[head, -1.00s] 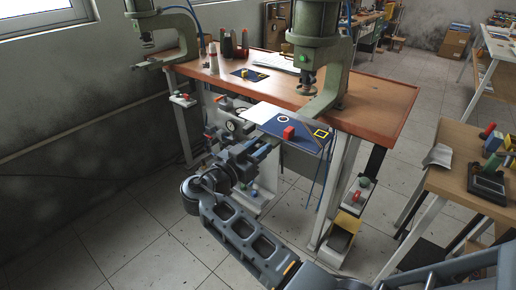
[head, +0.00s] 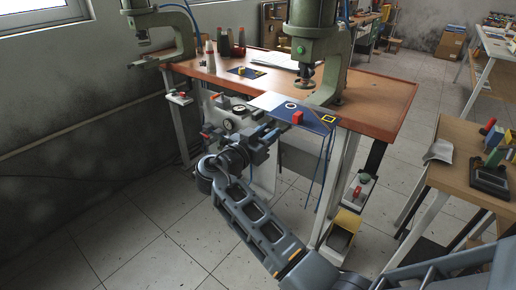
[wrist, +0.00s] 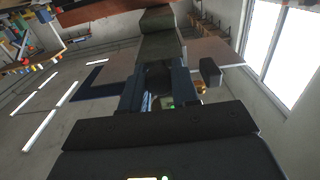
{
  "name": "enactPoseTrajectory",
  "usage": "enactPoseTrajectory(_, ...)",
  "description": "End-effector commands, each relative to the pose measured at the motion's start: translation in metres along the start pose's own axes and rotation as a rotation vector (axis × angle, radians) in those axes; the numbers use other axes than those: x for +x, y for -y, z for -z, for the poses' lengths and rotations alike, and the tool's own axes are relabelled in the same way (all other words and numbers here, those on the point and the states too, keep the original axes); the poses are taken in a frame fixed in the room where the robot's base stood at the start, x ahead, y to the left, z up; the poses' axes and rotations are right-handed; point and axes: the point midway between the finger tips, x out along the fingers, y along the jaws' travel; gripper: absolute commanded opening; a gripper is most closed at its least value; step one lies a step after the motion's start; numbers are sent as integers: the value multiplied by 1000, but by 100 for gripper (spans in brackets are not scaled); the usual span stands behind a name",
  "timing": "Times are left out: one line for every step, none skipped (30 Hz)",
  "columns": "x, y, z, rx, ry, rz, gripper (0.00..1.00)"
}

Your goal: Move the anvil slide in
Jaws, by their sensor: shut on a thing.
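The anvil slide (head: 312,115) is a flat blue and white plate with a red block (head: 297,118) and a yellow-edged square, at the front edge of the bench below the right-hand press (head: 316,40). My gripper (head: 281,128) reaches up to the slide's front side, near the red block, and is shut on the slide. The exact grip is hard to see. In the wrist view the two blue fingers (wrist: 158,92) are close around something dark, and the press body (wrist: 160,45) stands beyond them.
The wooden bench (head: 380,95) carries a second press (head: 170,28) at left, with bottles and papers between. Hand controls (head: 360,188) hang from the bench leg above a yellow foot pedal (head: 343,232). A side table (head: 450,175) stands at right. The floor at front left is clear.

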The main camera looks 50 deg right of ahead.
Motion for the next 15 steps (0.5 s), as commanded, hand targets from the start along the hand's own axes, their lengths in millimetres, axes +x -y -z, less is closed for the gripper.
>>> enactPoseTrajectory(10,0,-6,4,0,-2,0)
enactPoseTrajectory(15,0,-5,4,0,-1,0)
enactPoseTrajectory(20,1,-5,3,0,1,0)
enactPoseTrajectory(24,0,-4,2,0,1,0)
enactPoseTrajectory(27,0,-4,2,0,1,0)
enactPoseTrajectory(30,0,-3,2,0,2,0)
enactPoseTrajectory(32,0,-3,1,0,2,0)
enactPoseTrajectory(33,0,-2,1,0,3,0)
enactPoseTrajectory(34,0,-2,0,0,3,0)
enactPoseTrajectory(35,0,-1,0,0,3,0)
enactPoseTrajectory(35,0,-1,-1,0,3,0)
enactPoseTrajectory(35,0,0,-1,0,3,0)
enactPoseTrajectory(35,0,0,-1,0,3,0)
enactPoseTrajectory(35,0,0,-1,0,3,0)
enactPoseTrajectory(35,0,0,-1,0,3,0)
